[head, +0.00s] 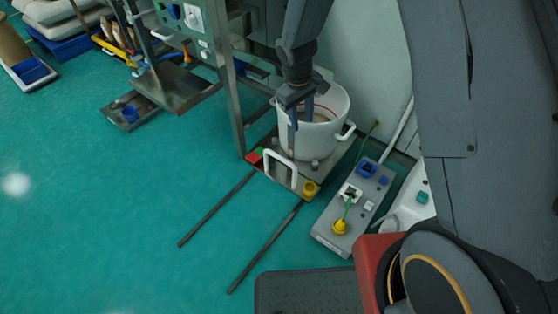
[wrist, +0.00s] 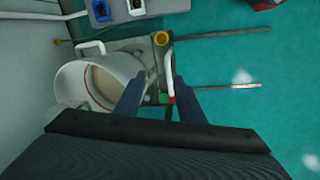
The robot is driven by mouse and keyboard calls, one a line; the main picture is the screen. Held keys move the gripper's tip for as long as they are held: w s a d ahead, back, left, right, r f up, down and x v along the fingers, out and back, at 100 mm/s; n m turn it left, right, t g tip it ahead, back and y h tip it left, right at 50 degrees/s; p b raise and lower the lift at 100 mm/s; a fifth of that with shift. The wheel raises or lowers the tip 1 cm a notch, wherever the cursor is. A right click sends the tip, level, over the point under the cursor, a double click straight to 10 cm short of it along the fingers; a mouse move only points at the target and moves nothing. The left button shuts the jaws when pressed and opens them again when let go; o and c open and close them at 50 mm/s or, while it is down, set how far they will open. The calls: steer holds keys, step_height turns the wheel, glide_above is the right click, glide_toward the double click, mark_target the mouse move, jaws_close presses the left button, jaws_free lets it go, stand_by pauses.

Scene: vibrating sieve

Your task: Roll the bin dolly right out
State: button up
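The bin dolly (head: 313,188) is a low grey plate under the steel frame, with red and yellow corner pieces. A white bin (head: 325,128) with side handles stands upright on it; its rim and pale inside also show in the wrist view (wrist: 75,70). The dolly's white upright loop handle (head: 281,167) rises at its front edge. My gripper (head: 300,145) points down over the dolly, just behind the handle in the head view. In the wrist view my gripper (wrist: 157,98) is open, and the white handle (wrist: 169,75) shows between its fingers; contact cannot be told.
Two dark floor rails (head: 265,247) run out from the dolly across clear green floor. A grey control box (head: 350,205) with a yellow knob stands close right. A frame post (head: 232,100) stands left of the bin. A dark mat (head: 305,292) lies in front.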

mark_target(279, 157)
steer(key=shift+w+a+f+n+t+b, duration=0.1)
steer(key=shift+w+a+f+n+b, duration=0.8)
steer(key=shift+f, duration=3.75)
steer(key=shift+w+a+f+n+t+b, duration=0.2)
steer(key=shift+w+a+f+b, duration=1.45)
steer(key=shift+f, duration=3)
steer(key=shift+w+a+f+n+b, duration=0.85)
steer(key=shift+w+f, duration=0.7)
steer(key=shift+f, duration=3.1)
steer(key=shift+d+m, duration=0.1)
steer(key=shift+m, duration=0.15)
steer(key=shift+c, duration=0.2)
jaws_close()
